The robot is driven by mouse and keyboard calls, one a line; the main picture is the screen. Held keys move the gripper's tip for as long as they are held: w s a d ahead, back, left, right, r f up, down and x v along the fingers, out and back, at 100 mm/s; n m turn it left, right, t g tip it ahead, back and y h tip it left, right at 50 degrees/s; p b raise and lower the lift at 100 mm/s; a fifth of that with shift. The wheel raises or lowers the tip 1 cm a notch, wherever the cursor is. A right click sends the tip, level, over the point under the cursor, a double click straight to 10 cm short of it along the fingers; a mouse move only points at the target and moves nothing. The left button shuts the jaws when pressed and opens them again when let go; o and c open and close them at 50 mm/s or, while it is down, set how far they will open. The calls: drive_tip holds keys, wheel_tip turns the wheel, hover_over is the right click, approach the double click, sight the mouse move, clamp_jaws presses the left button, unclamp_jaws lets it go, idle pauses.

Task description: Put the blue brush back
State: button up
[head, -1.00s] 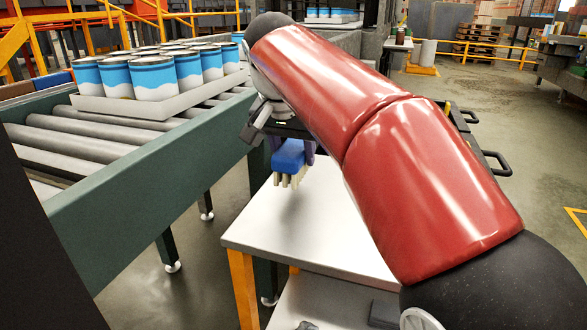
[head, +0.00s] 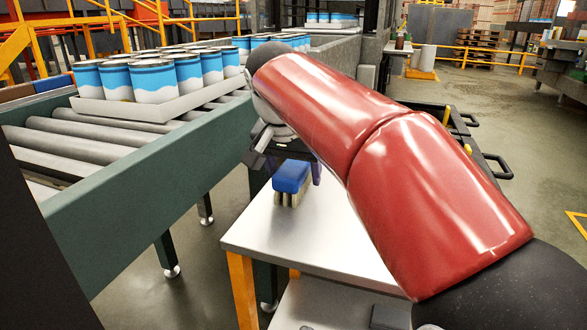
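The blue brush (head: 291,177) is in the head view, bristles down, at the left rear of the white table top (head: 320,238). Its pale bristles appear to rest on the table. My gripper (head: 296,168) is just behind and around the brush, under the end of my red arm. One dark purple finger shows at the brush's right side, seemingly a little apart from it. The other finger is mostly hidden behind the brush. The gripper looks open.
A roller conveyor (head: 150,165) with a green side rail runs along the left, close to the table. A tray (head: 125,110) of blue and white cans sits on it. A dark case or cart with handles (head: 490,160) is behind my arm. The table's front part is clear.

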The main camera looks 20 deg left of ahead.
drive_tip(key=p+v, duration=0.1)
drive_tip(key=v, duration=0.7)
drive_tip(key=shift+w+r+p, duration=0.1)
drive_tip(key=shift+r+p, duration=0.05)
drive_tip(key=shift+p, duration=0.15)
